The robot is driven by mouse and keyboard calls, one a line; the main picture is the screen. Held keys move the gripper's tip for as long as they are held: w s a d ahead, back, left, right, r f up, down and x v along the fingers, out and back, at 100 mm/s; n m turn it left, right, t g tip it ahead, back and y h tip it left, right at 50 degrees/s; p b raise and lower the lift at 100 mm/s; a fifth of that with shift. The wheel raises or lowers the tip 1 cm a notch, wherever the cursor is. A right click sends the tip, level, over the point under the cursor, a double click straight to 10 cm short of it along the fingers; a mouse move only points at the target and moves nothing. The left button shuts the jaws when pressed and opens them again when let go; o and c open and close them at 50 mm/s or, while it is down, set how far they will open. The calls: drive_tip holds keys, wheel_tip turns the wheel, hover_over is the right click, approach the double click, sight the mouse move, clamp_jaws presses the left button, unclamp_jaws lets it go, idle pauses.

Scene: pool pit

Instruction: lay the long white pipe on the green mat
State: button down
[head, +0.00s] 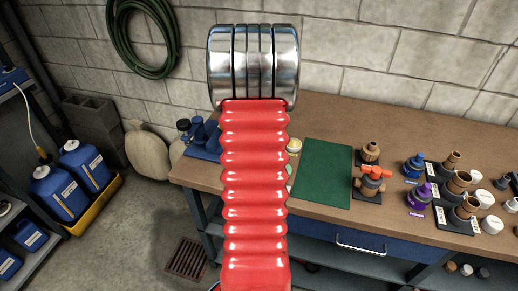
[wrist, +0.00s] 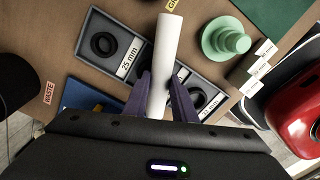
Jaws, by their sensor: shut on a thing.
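The long white pipe (wrist: 168,45) shows in the wrist view, held between the purple fingers of my gripper (wrist: 160,84). The gripper is shut on it. The pipe's far end points toward the top of the picture, and its near end is hidden by my gripper body. It is over a grey tray (wrist: 128,76); the gap below it is hard to judge. The green mat (head: 320,174) lies flat and bare on the bench in the head view. Its corner shows at the top right in the wrist view (wrist: 285,14). My gripper is hidden behind my red arm in the head view.
The tray holds black rings (wrist: 104,44) and a "25 mm" label. A pale green stepped piece (wrist: 228,40) stands beside it. Brown fittings (head: 369,153), an orange-handled valve (head: 374,178) and several bottles and cups stand right of the mat on the bench (head: 340,115).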

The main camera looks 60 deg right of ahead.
drive_tip(key=shift+r, duration=0.1)
wheel_tip(320, 180, up, 10)
idle(0.5)
idle(0.9)
